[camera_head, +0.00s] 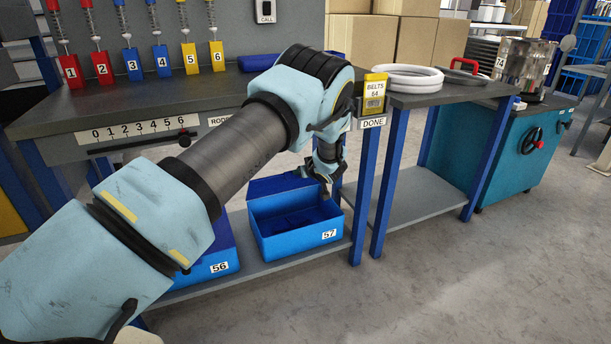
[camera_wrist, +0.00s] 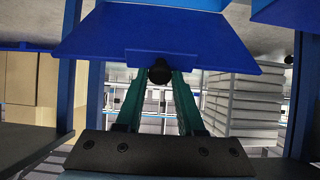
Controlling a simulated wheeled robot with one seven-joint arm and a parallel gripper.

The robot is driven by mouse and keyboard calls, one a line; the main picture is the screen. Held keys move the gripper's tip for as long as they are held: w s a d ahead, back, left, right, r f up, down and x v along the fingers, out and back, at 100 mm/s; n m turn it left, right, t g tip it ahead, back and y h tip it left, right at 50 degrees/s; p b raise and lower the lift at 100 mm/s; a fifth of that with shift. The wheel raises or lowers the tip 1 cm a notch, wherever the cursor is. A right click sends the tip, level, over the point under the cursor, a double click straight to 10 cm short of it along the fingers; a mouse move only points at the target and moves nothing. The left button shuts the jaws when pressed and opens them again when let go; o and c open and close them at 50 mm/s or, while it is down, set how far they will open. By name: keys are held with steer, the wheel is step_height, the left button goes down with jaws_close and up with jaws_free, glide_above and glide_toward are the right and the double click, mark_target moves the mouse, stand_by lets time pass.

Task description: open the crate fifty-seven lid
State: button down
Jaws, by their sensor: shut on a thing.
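Crate fifty-seven (camera_head: 290,247) is a blue box with a white 57 label, on the lower shelf under the workbench. Its top is open and its inside shows. Its blue lid (camera_head: 276,186) is raised at the back of the crate. My gripper (camera_head: 325,190) is above the crate's back right part, partly hidden by my wrist. In the wrist view, the lid (camera_wrist: 155,38) fills the upper middle, tilted, with a dark round knob (camera_wrist: 159,75) at its edge. My gripper's two greenish fingers (camera_wrist: 159,82) are shut on the knob.
Crate 56 (camera_head: 213,267) stands just left, partly behind my arm. The workbench (camera_head: 150,85) is above, with a blue leg (camera_head: 364,200) close right of the crate. The floor (camera_head: 450,270) in front is clear.

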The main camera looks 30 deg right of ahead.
steer(key=shift+w+d+r+p, duration=0.15)
steer(key=shift+w+r+p, duration=0.45)
steer(key=shift+w+r, duration=0.55)
steer(key=shift+w, duration=0.1)
steer(key=c, duration=0.5)
jaws_free()
steer(key=shift+f, duration=0.15)
steer(key=shift+c, duration=0.2)
steer(key=p+v, duration=0.1)
steer(key=v, duration=1)
